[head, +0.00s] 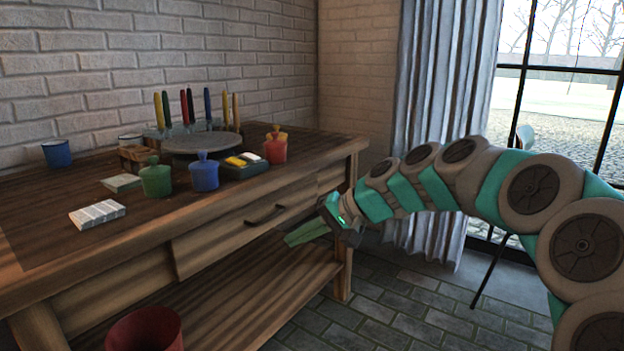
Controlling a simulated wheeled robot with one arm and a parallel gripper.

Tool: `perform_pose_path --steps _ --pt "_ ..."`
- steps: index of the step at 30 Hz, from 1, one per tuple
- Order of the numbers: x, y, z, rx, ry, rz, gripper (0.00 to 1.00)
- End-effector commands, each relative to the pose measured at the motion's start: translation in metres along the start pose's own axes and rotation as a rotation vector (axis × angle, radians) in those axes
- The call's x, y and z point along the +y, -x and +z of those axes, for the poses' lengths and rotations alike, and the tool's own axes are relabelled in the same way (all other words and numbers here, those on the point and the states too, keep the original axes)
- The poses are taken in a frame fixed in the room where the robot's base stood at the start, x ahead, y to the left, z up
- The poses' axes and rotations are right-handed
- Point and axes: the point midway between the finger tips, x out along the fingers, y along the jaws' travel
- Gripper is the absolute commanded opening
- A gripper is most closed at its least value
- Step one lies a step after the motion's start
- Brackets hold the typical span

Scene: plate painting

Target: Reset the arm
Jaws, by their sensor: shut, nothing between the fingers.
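My gripper (305,236) is in front of the wooden workbench (150,250), near its right end and below the table top. Its green fingers are shut and point left and a little down, with nothing held between them. My arm (450,175) arches in from the right side of the head view in teal and beige segments. The gripper overlaps the space between the drawer and the lower shelf in the picture; I cannot tell how near it is to the wood.
On the bench are green (156,178), blue (204,173) and red (274,147) lidded pots, a grey turntable (200,143), several brushes (208,105) and a white block (97,214). A red bucket (145,330) stands at the bottom. Floor (400,310) below the arm looks clear.

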Motion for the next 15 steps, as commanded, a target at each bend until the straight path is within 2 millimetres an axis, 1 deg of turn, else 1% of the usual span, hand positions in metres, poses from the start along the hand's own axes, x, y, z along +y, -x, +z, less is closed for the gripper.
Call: perform_pose_path --steps 1,3,5,6,8,9,11,15 --pt "0.003 0.005 0.028 -0.029 0.034 0.051 0.0" --pt "0.016 0.008 0.065 -0.075 0.074 0.133 0.0" --pt "0.031 0.013 0.096 -0.109 0.104 0.205 0.0" --pt "0.042 0.017 0.114 -0.129 0.121 0.255 0.0" --pt "0.061 0.025 0.142 -0.158 0.142 0.331 0.0" --pt "0.074 0.031 0.159 -0.176 0.154 0.382 0.0" --pt "0.097 0.042 0.186 -0.203 0.167 0.461 0.0" --pt "0.15 0.075 0.243 -0.263 0.171 0.641 0.0"
